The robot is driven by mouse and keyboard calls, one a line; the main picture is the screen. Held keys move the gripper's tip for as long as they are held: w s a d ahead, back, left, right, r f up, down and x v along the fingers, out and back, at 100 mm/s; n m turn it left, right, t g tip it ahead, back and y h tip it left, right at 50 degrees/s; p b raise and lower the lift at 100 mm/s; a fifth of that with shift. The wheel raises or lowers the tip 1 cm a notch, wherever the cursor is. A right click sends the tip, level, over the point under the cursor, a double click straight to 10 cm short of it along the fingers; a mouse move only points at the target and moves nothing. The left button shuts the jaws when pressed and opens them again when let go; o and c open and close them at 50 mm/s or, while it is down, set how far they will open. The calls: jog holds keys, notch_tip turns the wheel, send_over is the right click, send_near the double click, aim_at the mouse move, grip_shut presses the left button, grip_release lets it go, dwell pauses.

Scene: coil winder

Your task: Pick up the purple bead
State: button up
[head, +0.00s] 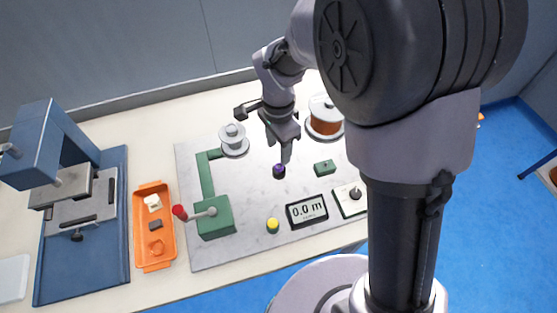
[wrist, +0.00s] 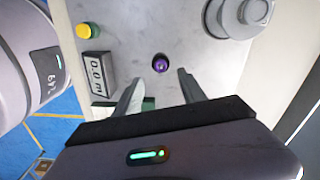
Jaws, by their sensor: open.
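The purple bead (head: 279,171) is a small dark round piece on the grey plate (head: 240,258), near its middle. In the wrist view the bead (wrist: 160,63) lies beyond my fingertips, between the lines of the two fingers and nearer the right one. My gripper (head: 287,155) is above the plate, close to the bead in the head view. In the wrist view my gripper (wrist: 160,82) has its fingers spread apart with nothing between them. I cannot tell its exact height over the plate.
A green winder base (head: 215,222) with a red-knobbed crank and a grey spool (head: 233,140) stand left. A green block (head: 324,167), a "0.0 m" display (head: 307,210), a yellow button (head: 272,226) and a copper spool (head: 325,122) surround the bead. An orange tray (head: 153,245) lies farther left.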

aim_at(278, 166)
notch_tip(278, 166, down, 8)
jog(key=b, duration=0.3)
jog(key=shift+b, duration=0.3)
jog(key=shift+r, duration=0.1)
grip_shut()
